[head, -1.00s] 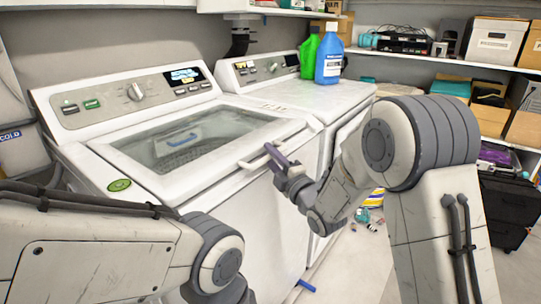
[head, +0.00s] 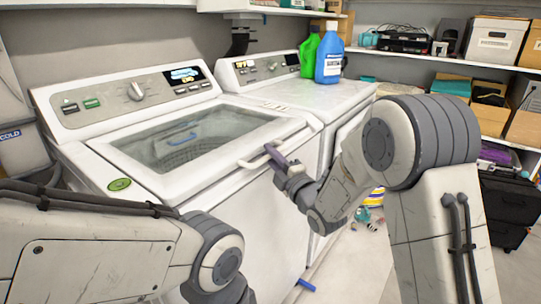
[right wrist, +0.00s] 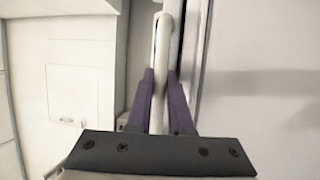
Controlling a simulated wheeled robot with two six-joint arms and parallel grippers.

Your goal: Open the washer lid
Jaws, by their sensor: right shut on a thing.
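The washer (head: 190,240) stands at the left with its control panel at the back. Its lid (head: 215,160) has a glass window and lies down, closed as far as I can tell. A white bar handle (head: 259,157) sticks out at the lid's front right edge. My right gripper (head: 271,152) is at this handle, its purple fingers shut on it. In the right wrist view the handle (right wrist: 160,90) runs upright between the two fingers (right wrist: 159,98). My left arm enters from the left, but its gripper is out of the picture.
A second white machine (head: 310,98) adjoins on the right, with a green bottle (head: 310,52) and a blue bottle (head: 329,54) on top. Shelves with boxes (head: 493,40) line the right wall. Small items (head: 365,216) lie on the floor, which is otherwise partly clear.

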